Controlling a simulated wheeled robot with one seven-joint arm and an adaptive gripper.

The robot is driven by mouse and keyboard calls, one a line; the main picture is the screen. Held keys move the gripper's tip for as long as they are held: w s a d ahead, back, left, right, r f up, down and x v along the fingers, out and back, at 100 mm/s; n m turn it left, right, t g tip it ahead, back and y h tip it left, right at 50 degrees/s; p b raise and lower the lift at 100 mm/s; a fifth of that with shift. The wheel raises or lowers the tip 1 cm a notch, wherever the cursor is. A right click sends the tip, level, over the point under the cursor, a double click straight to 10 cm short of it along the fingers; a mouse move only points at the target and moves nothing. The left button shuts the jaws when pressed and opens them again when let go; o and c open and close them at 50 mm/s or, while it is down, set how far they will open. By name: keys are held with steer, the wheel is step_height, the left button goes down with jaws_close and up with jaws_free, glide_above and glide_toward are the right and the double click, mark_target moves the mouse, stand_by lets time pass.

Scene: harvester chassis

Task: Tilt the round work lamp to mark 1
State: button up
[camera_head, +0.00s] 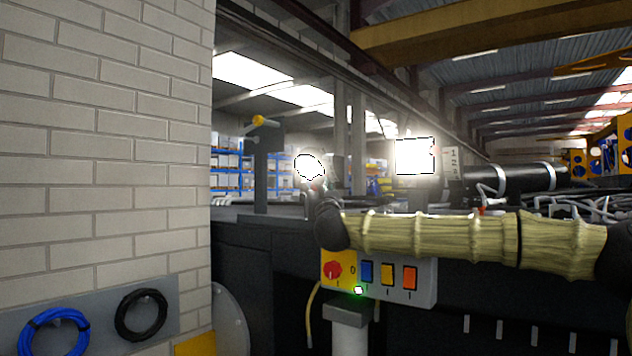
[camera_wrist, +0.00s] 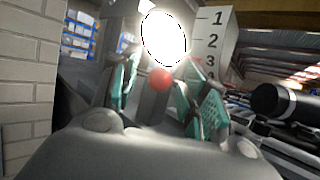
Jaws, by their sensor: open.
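The round work lamp (camera_head: 309,167) is lit and glares white. In the wrist view its bright face (camera_wrist: 164,40) stands just beyond my fingers. A red ball knob (camera_wrist: 160,79) shows below the lamp face, between my fingers, with space visible on the left; contact on the right is unclear. A pale plate (camera_wrist: 231,52) with marks 1, 2, 3 and a partly hidden lower one stands right of the lamp, 1 at the top. No pointer can be made out. My gripper (camera_wrist: 162,70) is open, its teal-padded fingers either side of the knob.
A lit square lamp (camera_head: 415,155) stands to the right, with another numbered plate (camera_head: 451,161) beside it. A switch box (camera_head: 405,279) with coloured switches sits below my sleeved arm. A brick wall (camera_head: 105,150) closes the left side. Black cylinders and hoses lie at right.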

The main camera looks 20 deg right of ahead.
steer(key=shift+w+d+r, duration=0.1)
steer(key=shift+w+r, duration=0.05)
steer(key=shift+w, duration=0.1)
steer(key=shift+d, duration=0.1)
jaws_close()
steer(key=shift+s+b, duration=0.1)
steer(key=shift+b, duration=0.2)
